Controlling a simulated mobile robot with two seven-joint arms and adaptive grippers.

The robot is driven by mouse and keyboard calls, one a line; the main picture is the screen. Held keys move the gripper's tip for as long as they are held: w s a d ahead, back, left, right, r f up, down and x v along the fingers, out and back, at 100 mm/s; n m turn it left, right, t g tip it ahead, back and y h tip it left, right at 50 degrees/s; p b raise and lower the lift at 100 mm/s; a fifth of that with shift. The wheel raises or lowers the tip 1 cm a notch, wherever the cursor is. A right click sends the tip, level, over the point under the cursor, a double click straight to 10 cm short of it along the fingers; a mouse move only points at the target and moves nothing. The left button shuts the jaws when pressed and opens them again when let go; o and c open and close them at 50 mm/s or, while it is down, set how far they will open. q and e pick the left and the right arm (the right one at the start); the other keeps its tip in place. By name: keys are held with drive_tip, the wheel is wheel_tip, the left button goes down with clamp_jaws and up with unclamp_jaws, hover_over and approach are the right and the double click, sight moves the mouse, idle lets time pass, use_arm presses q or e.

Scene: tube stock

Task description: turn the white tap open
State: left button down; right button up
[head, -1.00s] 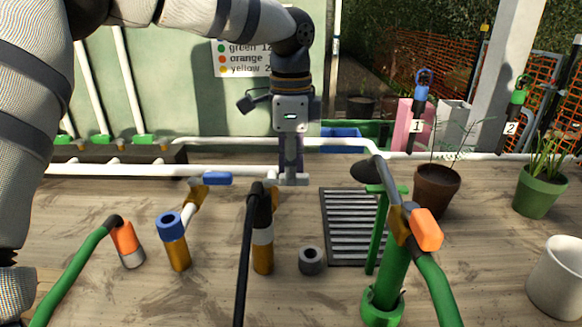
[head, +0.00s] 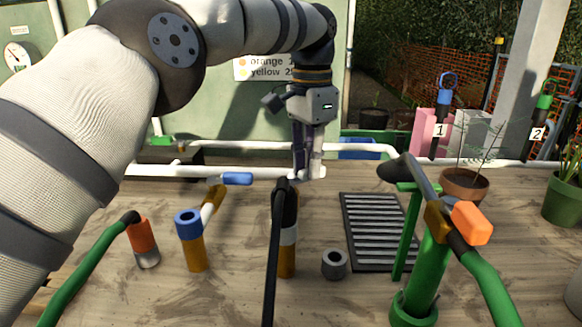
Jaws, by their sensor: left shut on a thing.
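The white tap (head: 317,174) is on the right end of the white pipe run, behind the black hose's top; only a small pale part of its handle shows. My left gripper (head: 308,172) points down at it from above, with its fingers shut on the handle. The fingers hide most of the handle, so its angle is hard to tell. My right gripper is not in view.
A blue-handled tap (head: 237,178) is left of the gripper, and an orange-handled tap (head: 471,222) on a green post is at right. The black hose (head: 273,240) rises in front.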

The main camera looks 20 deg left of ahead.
use_arm(q)
drive_tip(key=shift+w+a+n, duration=0.1)
drive_tip(key=shift+a+n, duration=0.55)
drive_tip(key=shift+n, duration=1.2)
drive_tip(key=shift+w+a+n, duration=0.1)
drive_tip(key=shift+a+n, duration=0.55)
drive_tip(key=shift+n, duration=1.25)
drive_tip(key=shift+w+a+n, duration=0.1)
drive_tip(key=shift+a+n, duration=0.55)
drive_tip(key=shift+n, duration=1.2)
drive_tip(key=shift+f, duration=0.1)
drive_tip(key=c, duration=1.6)
unclamp_jaws()
drive_tip(key=shift+o, duration=0.2)
